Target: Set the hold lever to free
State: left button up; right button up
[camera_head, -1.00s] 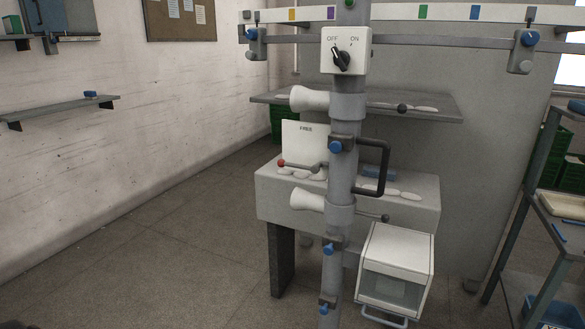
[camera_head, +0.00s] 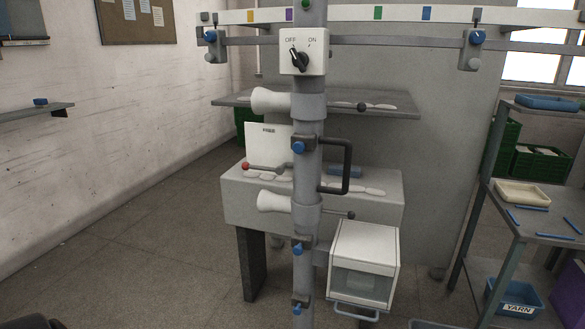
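The hold lever (camera_head: 266,167) is a short grey arm with a red ball (camera_head: 245,166) at its left end. It lies nearly level, reaching left from the column in the head view. A white plate (camera_head: 268,146) marked FREE stands just behind and above it. The lever's right end meets the grey vertical column (camera_head: 306,180). Neither of my grippers is in view.
A knob box (camera_head: 303,52) marked OFF and ON sits high on the column. A black handle (camera_head: 347,166) juts out to the right. A white box (camera_head: 363,262) hangs low. A shelf rack (camera_head: 535,235) stands right. The floor at left is open.

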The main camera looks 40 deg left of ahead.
aim_at(280, 170)
jog(key=j+z, duration=0.45)
jog(key=j, duration=0.15)
jog(key=j+z, duration=0.45)
jog(key=j, duration=0.15)
jog(key=k+j+z, duration=0.25)
jog(key=j+z, duration=0.25)
